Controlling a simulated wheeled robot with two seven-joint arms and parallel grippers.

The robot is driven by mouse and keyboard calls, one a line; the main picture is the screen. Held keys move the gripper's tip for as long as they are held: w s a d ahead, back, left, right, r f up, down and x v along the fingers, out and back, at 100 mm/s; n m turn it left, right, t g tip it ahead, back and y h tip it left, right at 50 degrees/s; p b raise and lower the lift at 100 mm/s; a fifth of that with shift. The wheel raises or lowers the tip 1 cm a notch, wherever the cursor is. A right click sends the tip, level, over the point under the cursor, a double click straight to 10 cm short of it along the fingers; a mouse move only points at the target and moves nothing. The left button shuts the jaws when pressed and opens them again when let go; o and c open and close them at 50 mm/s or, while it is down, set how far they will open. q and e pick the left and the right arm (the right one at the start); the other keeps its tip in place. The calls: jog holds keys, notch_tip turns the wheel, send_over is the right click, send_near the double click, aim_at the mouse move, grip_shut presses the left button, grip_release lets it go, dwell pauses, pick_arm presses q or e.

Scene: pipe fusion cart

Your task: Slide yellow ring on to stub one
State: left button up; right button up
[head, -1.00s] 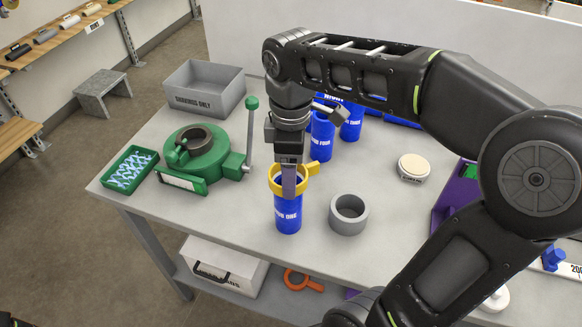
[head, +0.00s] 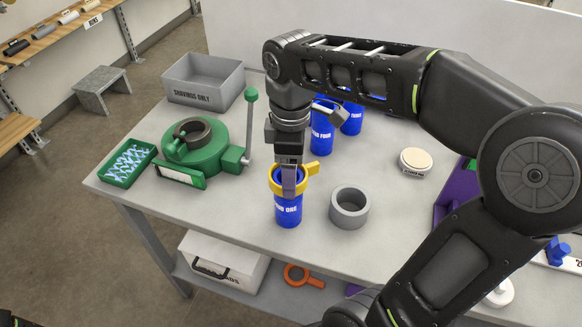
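Stub one (head: 288,215) is a blue cylinder standing upright near the table's front edge. The yellow ring (head: 274,184) is around its upper part, with its handle pointing right. My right gripper (head: 289,190) points down over the ring from above. A finger lies across the ring's near wall and the gripper appears closed on that wall; the other finger is hidden. My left gripper is not in view.
A grey ring-shaped collar (head: 349,208) stands close right of stub one. A green machine with an upright lever (head: 205,150) and a green tray (head: 127,163) are left. More blue stubs (head: 322,138) stand behind. A round cream-topped puck (head: 415,161) is right.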

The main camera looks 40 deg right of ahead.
jog(key=shift+f+b, duration=1)
jog(key=shift+f, duration=0.45)
jog(key=o, duration=1.4)
jog(key=shift+r, duration=0.3)
notch_tip(320, 180, up, 6)
jog(key=shift+r+p, duration=0.15)
jog(key=shift+p, duration=0.8)
jog(key=shift+r+p, duration=0.5)
jog(key=shift+r, duration=0.05)
